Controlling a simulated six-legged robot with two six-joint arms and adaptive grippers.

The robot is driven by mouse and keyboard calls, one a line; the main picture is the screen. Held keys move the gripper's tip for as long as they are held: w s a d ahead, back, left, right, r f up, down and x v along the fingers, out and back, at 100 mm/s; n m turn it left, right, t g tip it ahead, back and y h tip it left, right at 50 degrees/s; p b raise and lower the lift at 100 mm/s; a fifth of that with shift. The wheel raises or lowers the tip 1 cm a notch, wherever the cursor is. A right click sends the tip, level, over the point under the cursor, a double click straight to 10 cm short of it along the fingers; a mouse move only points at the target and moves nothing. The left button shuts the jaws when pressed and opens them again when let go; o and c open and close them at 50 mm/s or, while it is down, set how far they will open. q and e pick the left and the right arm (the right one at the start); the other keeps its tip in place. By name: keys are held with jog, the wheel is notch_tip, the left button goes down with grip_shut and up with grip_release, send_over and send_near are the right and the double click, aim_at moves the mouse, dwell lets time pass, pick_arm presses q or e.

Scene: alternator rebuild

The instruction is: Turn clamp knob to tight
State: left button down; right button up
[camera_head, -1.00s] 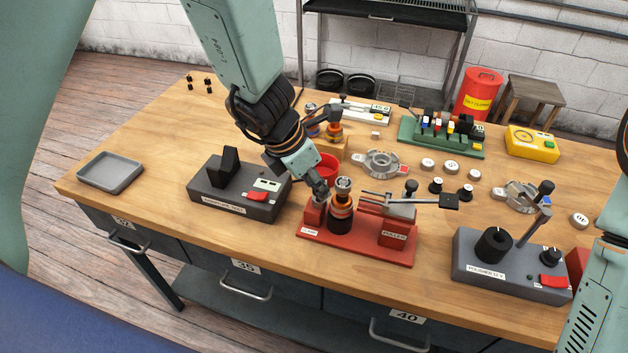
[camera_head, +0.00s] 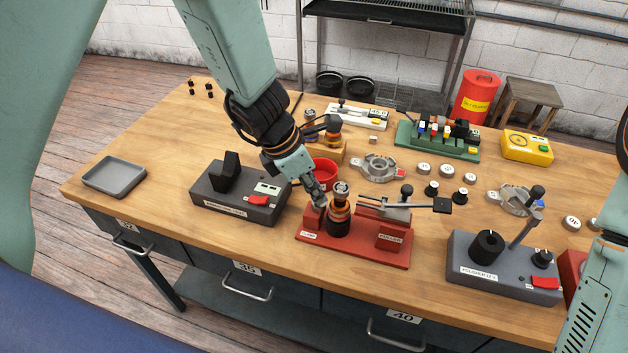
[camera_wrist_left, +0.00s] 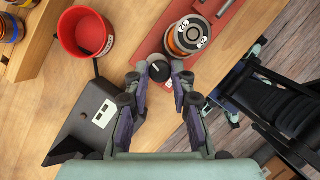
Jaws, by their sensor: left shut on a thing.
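The red clamp-and-puller fixture (camera_head: 350,246) stands near the front edge of the bench, with a "CLAMP" label at its left end. A rotor with copper-orange bands (camera_head: 340,213) stands upright in it; the rotor also shows in the left wrist view (camera_wrist_left: 187,37). The clamp knob (camera_wrist_left: 159,70) is a dark round cap with a pale mark, beside the rotor. My left gripper (camera_wrist_left: 159,77) is shut on the knob, a finger on each side. In the head view my left gripper (camera_head: 318,198) reaches down at the fixture's left end and mostly hides the knob. My right gripper is out of view.
A grey tester box (camera_head: 238,200) stands left of the fixture, and a red cup (camera_head: 325,170) is close behind the gripper. The puller's lever (camera_head: 420,203) sticks out right. A grey polisher box (camera_head: 500,267) stands farther right. Bare bench lies front left.

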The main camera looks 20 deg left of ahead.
pick_arm(q)
jog(key=m+g+p, duration=0.1)
jog(key=m+p, duration=0.3)
jog(key=shift+w+a+r+m+g+h, duration=0.1)
jog(key=shift+w+r+m+g+h, duration=0.1)
jog(key=shift+m+g+h, duration=0.15)
jog(key=m, duration=0.1)
jog(key=m+g+p, duration=0.1)
jog(key=shift+w+f+m, duration=0.15)
jog(key=shift+m, duration=0.2)
jog(key=shift+w+m+g+p, duration=0.1)
jog(key=shift+m+g+p, duration=0.3)
jog(key=shift+m, duration=0.5)
jog(key=shift+w+m+g, duration=0.1)
jog(key=shift+m+g, duration=0.25)
jog(key=shift+m, duration=0.55)
jog(key=shift+w+m+g+y, duration=0.1)
jog(key=shift+m+g+y, duration=0.2)
jog(key=shift+m, duration=0.8)
jog(key=shift+w+m+g+y, duration=0.15)
jog(key=shift+m+g, duration=0.25)
jog(key=shift+m, duration=0.7)
jog(key=shift+s, duration=0.1)
jog(key=c, duration=1.1)
grip_release()
jog(key=shift+f, duration=0.1)
